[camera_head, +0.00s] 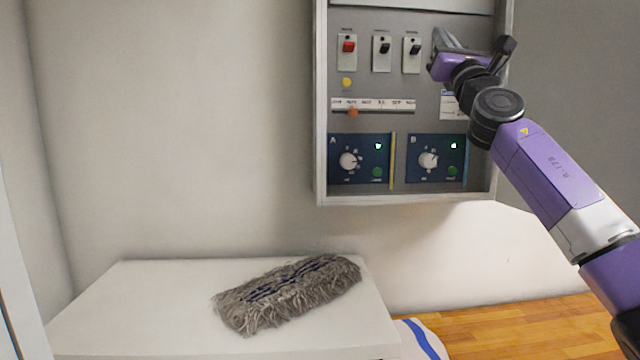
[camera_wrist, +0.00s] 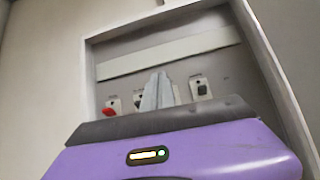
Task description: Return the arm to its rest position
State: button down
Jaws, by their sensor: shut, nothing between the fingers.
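My purple arm comes in from the right in the head view, bent up toward a grey wall panel (camera_head: 365,118). My gripper (camera_head: 440,36) is in front of the panel's upper right, near the rightmost black switch (camera_head: 412,48). In the wrist view my gripper (camera_wrist: 158,80) shows its grey fingers together and empty, pointing at the panel (camera_wrist: 225,70). I cannot tell whether the fingertips touch the panel. The gripper hides part of the panel's right side.
The panel holds a red switch (camera_head: 348,47), a middle black switch (camera_head: 382,48), a slider (camera_head: 352,112) and two blue dial modules (camera_head: 358,160) (camera_head: 436,158). A shaggy grey mop pad (camera_head: 288,292) lies on a white surface (camera_head: 130,310) below. Wooden floor (camera_head: 530,325) shows at lower right.

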jog(key=s+a+m+y, duration=0.3)
jog(key=a+y, duration=0.1)
jog(key=s+a+f+m+y, duration=0.1)
jog(key=a+f+m, duration=0.1)
jog(key=f+m, duration=0.35)
jog(key=s+a+f+m+y, duration=0.1)
jog(key=a+f+m, duration=0.1)
jog(key=f, duration=0.7)
jog(key=s+a+f+m+g+h+b, duration=0.15)
jog(key=s+f+m, duration=0.35)
jog(key=f, duration=0.5)
jog(key=s+a+f+m+h, duration=0.1)
jog(key=s+f+m+h, duration=0.1)
jog(key=s+f+m, duration=0.6)
jog(key=s+a+f+m+h, duration=0.1)
jog(key=s+f+m, duration=0.15)
jog(key=f, duration=1.05)
jog(key=s+f+m+g+b, duration=0.1)
jog(key=s+f+m+g, duration=0.2)
jog(key=s+f, duration=0.6)
jog(key=s+f+m+g+h+b, duration=0.1)
jog(key=s+f+m+g, duration=0.2)
jog(key=s+f, duration=0.5)
jog(key=s+f+m+g+h+b, duration=0.1)
jog(key=s+f, duration=0.8)
jog(key=s, duration=1.8)
jog(key=m+g, duration=0.2)
jog(key=g, duration=0.1)
jog(key=shift+s+f+m, duration=0.3)
jog(key=shift+s, duration=0.1)
